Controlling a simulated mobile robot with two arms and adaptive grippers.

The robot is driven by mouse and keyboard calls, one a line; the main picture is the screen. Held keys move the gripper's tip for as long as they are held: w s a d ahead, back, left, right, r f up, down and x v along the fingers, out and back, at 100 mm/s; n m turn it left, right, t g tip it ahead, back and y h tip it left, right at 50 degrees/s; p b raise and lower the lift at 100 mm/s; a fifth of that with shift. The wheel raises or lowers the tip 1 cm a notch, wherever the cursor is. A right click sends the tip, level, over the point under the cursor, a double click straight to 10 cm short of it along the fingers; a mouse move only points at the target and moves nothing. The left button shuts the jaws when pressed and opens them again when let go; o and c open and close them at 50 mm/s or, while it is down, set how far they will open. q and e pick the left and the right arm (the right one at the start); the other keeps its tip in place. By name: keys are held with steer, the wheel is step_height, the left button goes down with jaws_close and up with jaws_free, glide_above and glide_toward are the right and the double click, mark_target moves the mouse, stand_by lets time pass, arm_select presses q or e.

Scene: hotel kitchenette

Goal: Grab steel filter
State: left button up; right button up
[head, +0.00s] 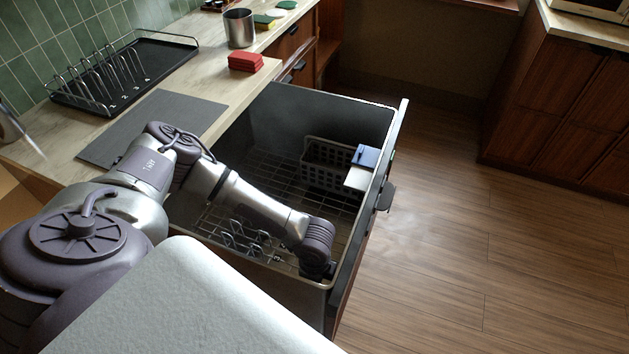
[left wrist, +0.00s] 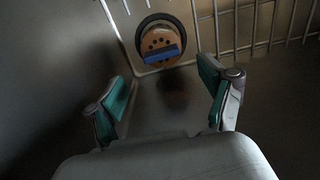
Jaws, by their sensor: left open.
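The filter (left wrist: 160,42) shows in the left wrist view as a round, copper-toned disc with holes, a blue bar across it and a dark ring around it. It sits at the drawer floor beside the wire rack. My left gripper (left wrist: 163,95) is open and empty, its teal-padded fingers spread, with the filter ahead of them and apart from them. In the head view my left arm reaches down into the open dishwasher drawer (head: 325,105); its wrist hides the gripper and the filter. My right gripper is not in view.
A wire rack (head: 265,165) covers much of the drawer floor. A grey basket (head: 325,165) stands in it near a blue-and-white item (head: 364,160) at the front wall. The counter holds a dish rack (head: 110,85), a dark mat (head: 150,125), red sponges (head: 245,61) and a steel cup (head: 239,28).

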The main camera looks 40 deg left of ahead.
arm_select(q)
step_height(320, 180, down, 12)
steer(key=shift+w+a+r+b, duration=0.1)
steer(key=shift+r+b, duration=0.05)
steer(key=shift+b, duration=0.4)
steer(key=c, duration=1)
steer(key=shift+o, duration=0.2)
steer(key=shift+r, duration=0.1)
